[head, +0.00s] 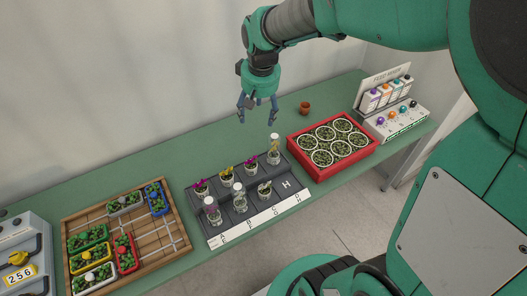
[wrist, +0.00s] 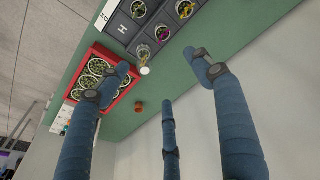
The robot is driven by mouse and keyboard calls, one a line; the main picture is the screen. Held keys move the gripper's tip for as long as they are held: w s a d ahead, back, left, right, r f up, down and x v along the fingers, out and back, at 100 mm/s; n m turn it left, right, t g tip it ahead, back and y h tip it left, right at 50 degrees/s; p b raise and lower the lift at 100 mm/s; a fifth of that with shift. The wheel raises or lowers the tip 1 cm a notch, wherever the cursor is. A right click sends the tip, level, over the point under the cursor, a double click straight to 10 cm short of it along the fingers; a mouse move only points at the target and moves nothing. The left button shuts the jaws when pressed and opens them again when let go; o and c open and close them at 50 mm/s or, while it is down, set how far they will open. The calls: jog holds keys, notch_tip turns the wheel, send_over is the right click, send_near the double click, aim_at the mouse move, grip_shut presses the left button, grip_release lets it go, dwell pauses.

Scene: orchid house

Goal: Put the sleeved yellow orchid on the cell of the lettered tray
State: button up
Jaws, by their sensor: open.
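The lettered tray (head: 211,232) is a dark grey tray with a white lettered strip along its front edge. Its front right cell (head: 286,184), marked H, is empty. A clear-sleeved plant with a pale top and a yellowish tint (head: 274,150) stands upright at the tray's back right corner; it also shows in the wrist view (wrist: 145,56). I cannot tell its flower colour surely. An unsleeved yellow orchid (head: 227,174) stands in the back row. My gripper (head: 257,112) is open and empty, above the table behind the tray. Its three fingers (wrist: 168,85) hold nothing.
Other orchids fill the tray's other cells, including clear-sleeved ones (head: 212,211) at front left. A red crate of round pots (head: 316,176) stands close at right. A small terracotta pot (head: 305,108) stands behind it. A wooden tray (head: 160,262) lies left. The table behind the tray is clear.

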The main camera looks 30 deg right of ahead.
jog(key=s+a+r+t, duration=0.1)
jog(key=s+a+r, duration=0.2)
jog(key=s, duration=0.4)
jog(key=s+a+r+t, duration=0.1)
jog(key=s+a+r, duration=0.2)
jog(key=s, duration=0.4)
jog(key=s+a+r+n+t, duration=0.1)
jog(key=s+a+r, duration=0.2)
jog(key=s, duration=0.5)
jog(key=shift+a+r+y, duration=0.3)
jog(key=shift+a, duration=0.6)
notch_tip(320, 180, down, 9)
jog(key=b, duration=0.9)
jog(key=shift+f, duration=0.15)
